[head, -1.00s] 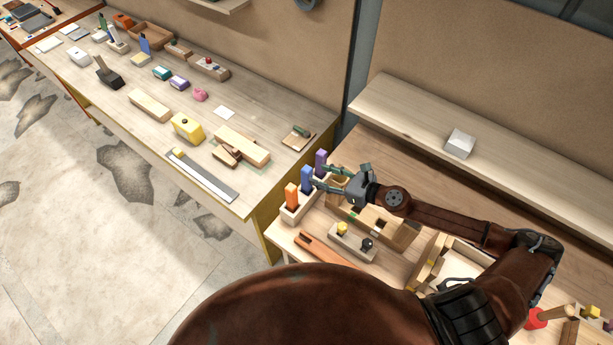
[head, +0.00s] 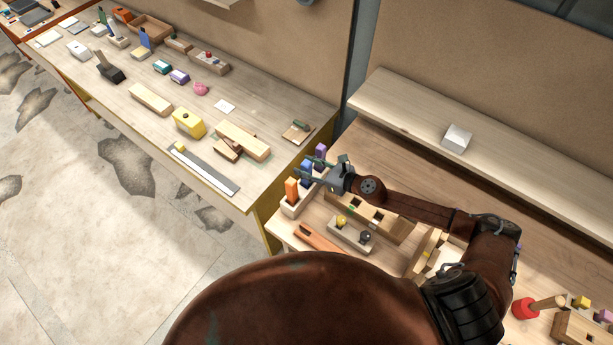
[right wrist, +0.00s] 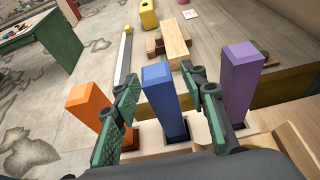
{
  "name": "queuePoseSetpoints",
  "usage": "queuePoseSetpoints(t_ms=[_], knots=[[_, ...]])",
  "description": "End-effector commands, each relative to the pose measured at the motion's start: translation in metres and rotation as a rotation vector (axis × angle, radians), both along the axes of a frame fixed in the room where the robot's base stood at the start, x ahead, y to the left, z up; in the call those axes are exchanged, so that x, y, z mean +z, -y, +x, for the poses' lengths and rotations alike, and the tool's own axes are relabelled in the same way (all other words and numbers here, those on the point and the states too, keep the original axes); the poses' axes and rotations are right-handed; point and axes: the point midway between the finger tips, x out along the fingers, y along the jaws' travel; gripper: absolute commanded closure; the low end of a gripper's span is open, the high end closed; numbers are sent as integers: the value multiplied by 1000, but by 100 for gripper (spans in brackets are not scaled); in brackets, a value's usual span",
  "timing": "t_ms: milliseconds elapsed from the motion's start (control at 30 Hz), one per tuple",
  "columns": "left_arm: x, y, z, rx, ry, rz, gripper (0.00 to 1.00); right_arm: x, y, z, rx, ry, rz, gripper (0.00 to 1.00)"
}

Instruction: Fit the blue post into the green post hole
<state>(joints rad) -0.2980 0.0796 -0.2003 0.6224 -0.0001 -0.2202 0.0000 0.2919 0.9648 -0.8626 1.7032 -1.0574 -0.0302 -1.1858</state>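The blue post (head: 306,170) stands upright in a pale wooden rack between an orange post (head: 291,189) and a purple post (head: 320,152). In the right wrist view the blue post (right wrist: 162,100) stands between the two green finger pads of my right gripper (right wrist: 168,112). The fingers are apart, one on each side, and I see no clear grip on it. In the head view my right gripper (head: 318,170) reaches the rack from the right and partly covers the blue post. A wooden block with slots (head: 388,222) has small green marks; I cannot tell which is the green post hole. My left gripper is out of view.
The orange post (right wrist: 90,105) and purple post (right wrist: 240,80) stand close outside the fingers. A holder with yellow and black knobs (head: 350,235) lies in front. A raised shelf (head: 400,105) runs behind. The neighbouring bench (head: 140,125) holds several blocks.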

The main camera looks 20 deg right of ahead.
Motion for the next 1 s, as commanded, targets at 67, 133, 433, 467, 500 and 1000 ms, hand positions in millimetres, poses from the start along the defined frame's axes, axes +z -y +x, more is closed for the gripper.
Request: queuePoseSetpoints(t_ms=[67,133,433,467,500,1000], knots=[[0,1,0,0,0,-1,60,0,0,0,0,0,0,68],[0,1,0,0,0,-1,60,0,0,0,0,0,0,72],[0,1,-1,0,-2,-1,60,0,0,0,0,0,0,93],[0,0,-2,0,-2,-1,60,0,0,0,0,0,0,95],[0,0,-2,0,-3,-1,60,0,0,0,0,0,0,98],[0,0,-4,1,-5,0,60,2,0,0,0,1,0,100]])
